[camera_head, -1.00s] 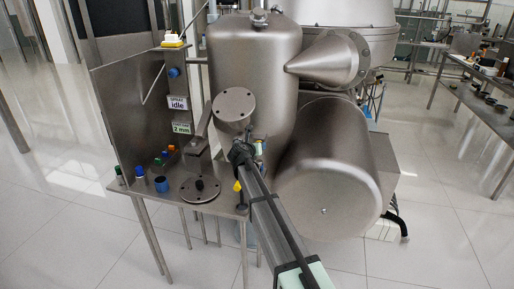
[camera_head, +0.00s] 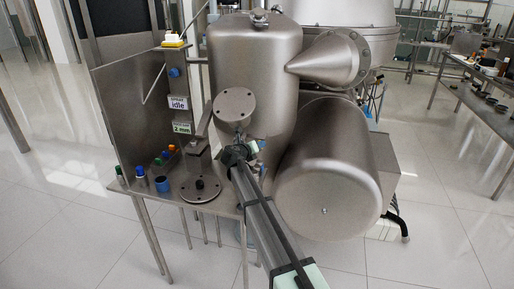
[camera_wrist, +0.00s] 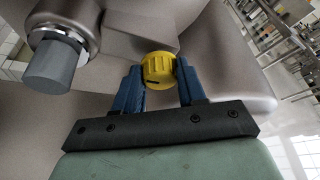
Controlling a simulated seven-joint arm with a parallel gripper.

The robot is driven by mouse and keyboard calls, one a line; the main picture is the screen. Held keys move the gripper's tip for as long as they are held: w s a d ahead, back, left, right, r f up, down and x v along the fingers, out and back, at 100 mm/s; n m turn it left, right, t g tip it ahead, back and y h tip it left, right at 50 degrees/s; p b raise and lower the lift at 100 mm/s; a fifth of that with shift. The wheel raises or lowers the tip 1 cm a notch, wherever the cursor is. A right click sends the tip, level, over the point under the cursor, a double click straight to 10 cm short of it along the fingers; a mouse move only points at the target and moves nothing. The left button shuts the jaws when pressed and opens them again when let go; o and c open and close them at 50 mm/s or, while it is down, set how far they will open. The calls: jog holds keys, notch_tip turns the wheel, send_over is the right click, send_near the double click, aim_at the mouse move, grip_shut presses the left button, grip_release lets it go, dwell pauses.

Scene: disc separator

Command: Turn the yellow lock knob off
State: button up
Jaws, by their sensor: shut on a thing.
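The yellow lock knob (camera_wrist: 158,69) is round with ridged sides, and a dark mark shows near its lower edge in the wrist view. My gripper (camera_wrist: 159,72) has one blue finger on each side of the knob and is shut on it. The knob sits on a grey metal block. In the head view my gripper (camera_head: 252,148) is at the front of the tall metal vessel, and my own arm hides the knob there.
A grey cylinder on a metal collar (camera_wrist: 52,67) stands left of the knob in the wrist view. In the head view, a panel (camera_head: 128,105) and a small table (camera_head: 165,190) with coloured buttons stand left. A large drum (camera_head: 327,165) is close on the right.

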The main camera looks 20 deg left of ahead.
jog(key=o, duration=1)
jog(key=shift+o, duration=0.2)
jog(key=v, duration=1.3)
jog(key=shift+s+a, duration=0.15)
jog(key=shift+s, duration=0.2)
jog(key=shift+r, duration=0.1)
